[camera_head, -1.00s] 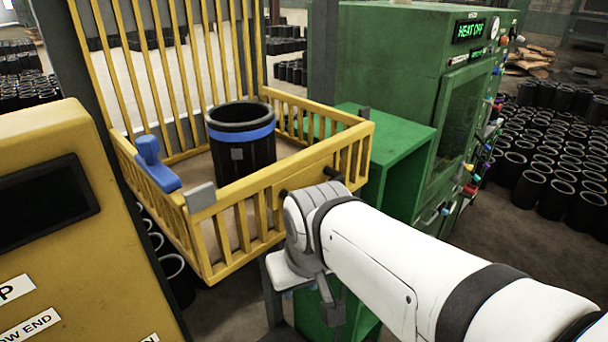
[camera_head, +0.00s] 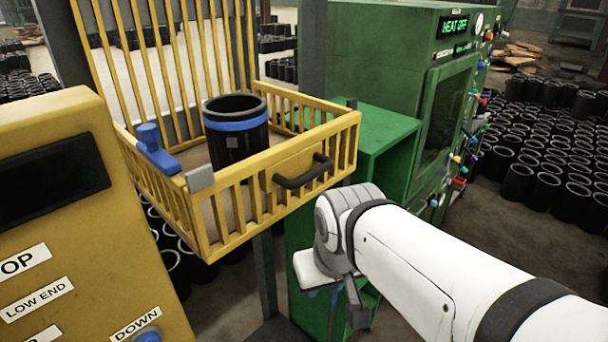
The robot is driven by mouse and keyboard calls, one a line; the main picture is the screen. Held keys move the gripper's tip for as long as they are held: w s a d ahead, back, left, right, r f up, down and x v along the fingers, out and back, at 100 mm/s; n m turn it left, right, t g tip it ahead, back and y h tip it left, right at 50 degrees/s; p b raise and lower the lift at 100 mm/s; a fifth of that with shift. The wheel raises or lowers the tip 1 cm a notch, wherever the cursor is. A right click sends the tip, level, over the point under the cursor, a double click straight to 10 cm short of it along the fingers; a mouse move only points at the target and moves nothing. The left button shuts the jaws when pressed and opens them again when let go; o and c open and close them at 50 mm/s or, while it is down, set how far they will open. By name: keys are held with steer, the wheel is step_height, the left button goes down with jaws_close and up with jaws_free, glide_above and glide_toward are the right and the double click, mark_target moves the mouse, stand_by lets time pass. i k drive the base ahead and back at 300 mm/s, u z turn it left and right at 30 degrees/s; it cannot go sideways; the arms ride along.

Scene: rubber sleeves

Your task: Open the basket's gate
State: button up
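The yellow basket (camera_head: 236,243) has barred sides and stands at the left of centre. Its front gate (camera_head: 234,193) is upright and carries a dark handle (camera_head: 303,173). A blue latch-like part (camera_head: 158,157) sits on the left rim, and a grey block (camera_head: 199,179) is at the front left corner. A black sleeve with a blue band (camera_head: 236,145) stands inside the basket. My gripper (camera_head: 350,310) hangs below and right of the handle, apart from it, at the end of my white arm. Its fingers are small and partly hidden, so its opening is unclear.
A yellow control panel (camera_head: 60,235) with labels and a blue button (camera_head: 148,337) fills the left. A green machine (camera_head: 385,65) reading HEAT OFF stands behind at the right, with a green stand (camera_head: 382,125) beside the basket. Many black sleeves (camera_head: 545,150) cover the floor at right.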

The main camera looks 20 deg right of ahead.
mark_target(277, 166)
steer(key=k, duration=1.3)
steer(key=u, duration=0.3)
steer(key=i, duration=1)
